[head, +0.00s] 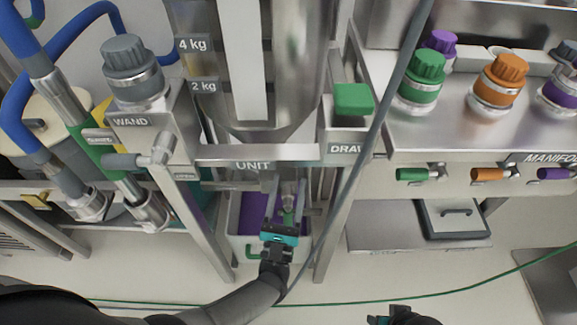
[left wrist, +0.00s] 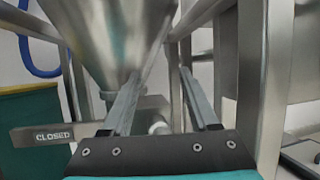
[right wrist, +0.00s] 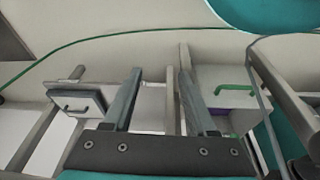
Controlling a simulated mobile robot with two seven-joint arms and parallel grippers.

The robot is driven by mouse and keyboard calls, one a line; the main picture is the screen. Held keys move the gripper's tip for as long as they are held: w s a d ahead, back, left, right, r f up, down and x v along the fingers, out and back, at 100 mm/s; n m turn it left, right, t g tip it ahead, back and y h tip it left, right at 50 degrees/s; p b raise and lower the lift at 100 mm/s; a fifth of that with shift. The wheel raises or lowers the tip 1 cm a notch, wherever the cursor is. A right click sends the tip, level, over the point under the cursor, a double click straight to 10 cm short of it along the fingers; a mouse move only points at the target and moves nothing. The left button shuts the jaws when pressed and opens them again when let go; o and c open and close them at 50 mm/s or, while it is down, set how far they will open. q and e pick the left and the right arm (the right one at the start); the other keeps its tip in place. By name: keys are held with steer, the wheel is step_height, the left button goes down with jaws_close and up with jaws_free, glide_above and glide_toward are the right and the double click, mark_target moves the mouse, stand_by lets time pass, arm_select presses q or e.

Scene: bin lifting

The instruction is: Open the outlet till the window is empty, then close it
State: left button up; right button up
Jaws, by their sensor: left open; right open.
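The steel hopper (head: 300,70) stands upright in its frame, also filling the top of the left wrist view (left wrist: 115,35). A tall pale strip (head: 243,60), apparently the window, runs down its front beside the 4 kg and 2 kg marks; no fill line shows. In the left wrist view, a grey outlet handle (left wrist: 55,134) marked CLOSED lies left of the fingers. A bin (head: 235,240) with purple inside stands below the hopper. My left gripper (head: 287,190) is open and empty under the outlet, over the bin. My right gripper (right wrist: 158,85) is open and empty, away from the hopper.
The frame's legs (head: 335,225) stand close around my left gripper. A wand station (head: 140,125) with blue hoses is at left. A manifold bench (head: 450,140) with coloured caps and valves is at right. A thin grey pole or cable (head: 375,130) crosses the view. A green hose (head: 450,290) lies on the floor.

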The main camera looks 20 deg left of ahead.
arm_select(q)
step_height(320, 180, up, 4)
steer(key=p, duration=0.2)
steer(key=shift+r+p, duration=0.2)
steer(key=shift+p, duration=0.1)
steer(key=shift+r+p, duration=0.4)
steer(key=shift+r, duration=0.25)
arm_select(e)
steer(key=s+d+f, duration=0.1)
steer(key=s+f, duration=0.2)
steer(key=f, duration=0.4)
steer(key=shift+s+d+g, duration=0.35)
steer(key=shift+d+g, duration=0.05)
